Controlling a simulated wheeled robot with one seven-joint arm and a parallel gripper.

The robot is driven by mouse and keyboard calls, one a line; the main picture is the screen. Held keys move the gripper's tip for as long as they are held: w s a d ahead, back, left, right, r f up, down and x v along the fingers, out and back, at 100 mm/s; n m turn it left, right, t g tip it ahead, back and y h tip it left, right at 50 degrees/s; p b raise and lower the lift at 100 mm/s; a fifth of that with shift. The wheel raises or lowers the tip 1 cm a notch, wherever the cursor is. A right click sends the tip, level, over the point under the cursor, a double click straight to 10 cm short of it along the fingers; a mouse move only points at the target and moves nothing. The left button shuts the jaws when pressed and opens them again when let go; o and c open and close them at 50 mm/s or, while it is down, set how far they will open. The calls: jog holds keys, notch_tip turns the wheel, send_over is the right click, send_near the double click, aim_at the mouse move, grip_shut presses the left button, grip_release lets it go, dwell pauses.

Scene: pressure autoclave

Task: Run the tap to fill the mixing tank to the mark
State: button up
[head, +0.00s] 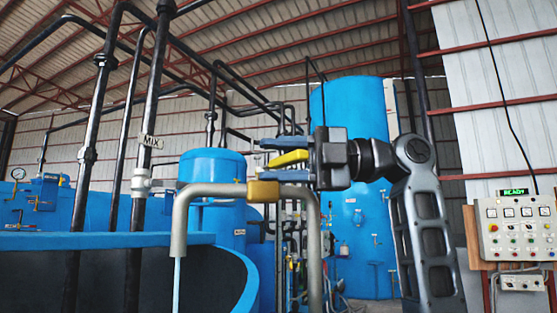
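The tap is a grey bent pipe (225,189) with a brass valve body (263,191). A thin pale stream of water (177,285) falls from its spout. The mixing tank (105,240) is the large blue open vessel at lower left, with a dark inner wall. The water level and the mark do not show. My gripper (268,158) is just above the valve, pointing left. Its blue fingers are above and below a yellow lever-like piece (288,158). I cannot tell whether they press on it.
A small blue tank (212,168) and a tall blue tank (352,235) stand behind. A control panel (518,228) at right has a green READY display (515,191).

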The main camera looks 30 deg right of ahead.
jog(key=b+v, duration=0.2)
jog(key=v, duration=0.5)
jog(key=shift+s+d, duration=0.2)
jog(key=shift+d, duration=0.1)
dwell(6.8)
